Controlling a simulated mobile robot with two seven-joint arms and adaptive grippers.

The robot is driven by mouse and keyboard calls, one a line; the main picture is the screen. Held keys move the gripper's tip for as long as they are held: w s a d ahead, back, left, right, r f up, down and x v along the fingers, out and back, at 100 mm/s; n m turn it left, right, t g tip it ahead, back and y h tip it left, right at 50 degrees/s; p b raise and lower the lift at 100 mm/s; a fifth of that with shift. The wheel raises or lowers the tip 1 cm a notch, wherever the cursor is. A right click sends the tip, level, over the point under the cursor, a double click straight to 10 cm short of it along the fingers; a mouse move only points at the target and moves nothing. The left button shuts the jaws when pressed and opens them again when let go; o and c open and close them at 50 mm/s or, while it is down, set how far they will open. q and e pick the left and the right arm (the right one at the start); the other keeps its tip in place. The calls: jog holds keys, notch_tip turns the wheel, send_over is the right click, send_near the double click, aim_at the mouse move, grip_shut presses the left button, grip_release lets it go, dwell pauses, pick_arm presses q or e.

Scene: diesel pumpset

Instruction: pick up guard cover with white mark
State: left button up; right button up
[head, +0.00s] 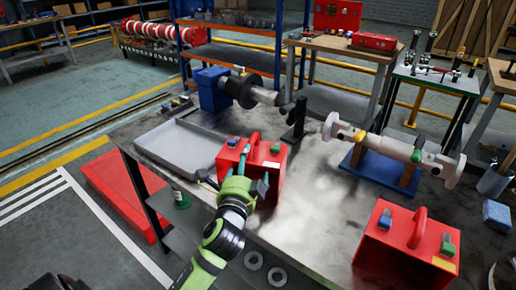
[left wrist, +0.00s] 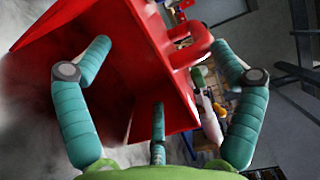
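One red guard cover (head: 273,170) with a handle on top stands upright on the workbench, near its front edge. My left gripper (head: 238,178) is at its left front side and hides part of it. In the left wrist view the red cover (left wrist: 110,55) fills the space ahead, its handle (left wrist: 190,45) near the middle. The teal fingers are spread apart and not closed on it; contact is unclear. A second red guard cover (head: 394,246) with a handle stands at the front right, with a pale yellowish mark low on its side. My right gripper is not in view.
A grey tray (head: 180,148) lies left of the nearer cover. A blue pump unit (head: 213,88) stands behind it, and a white shaft on a blue stand (head: 362,180) lies to the right. A bare patch of bench (head: 315,215) is between the covers.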

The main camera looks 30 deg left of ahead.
pick_arm(q)
jog(key=shift+w+r, duration=0.15)
jog(key=shift+r, duration=0.25)
jog(key=shift+w+a+r+p, duration=0.15)
jog(key=shift+w+r+p, duration=0.1)
jog(key=shift+w, duration=0.25)
jog(key=shift+w+a+r+p, duration=0.1)
jog(key=shift+w+a+p, duration=0.1)
jog(key=shift+w, duration=0.3)
jog(key=x, duration=0.2)
jog(key=shift+w, duration=0.35)
jog(key=shift+w+a+f, duration=0.15)
jog(key=shift+w, duration=0.3)
jog(key=c, duration=1.2)
jog(key=shift+s, duration=0.1)
jog(key=c, duration=0.5)
jog(key=shift+c, duration=0.2)
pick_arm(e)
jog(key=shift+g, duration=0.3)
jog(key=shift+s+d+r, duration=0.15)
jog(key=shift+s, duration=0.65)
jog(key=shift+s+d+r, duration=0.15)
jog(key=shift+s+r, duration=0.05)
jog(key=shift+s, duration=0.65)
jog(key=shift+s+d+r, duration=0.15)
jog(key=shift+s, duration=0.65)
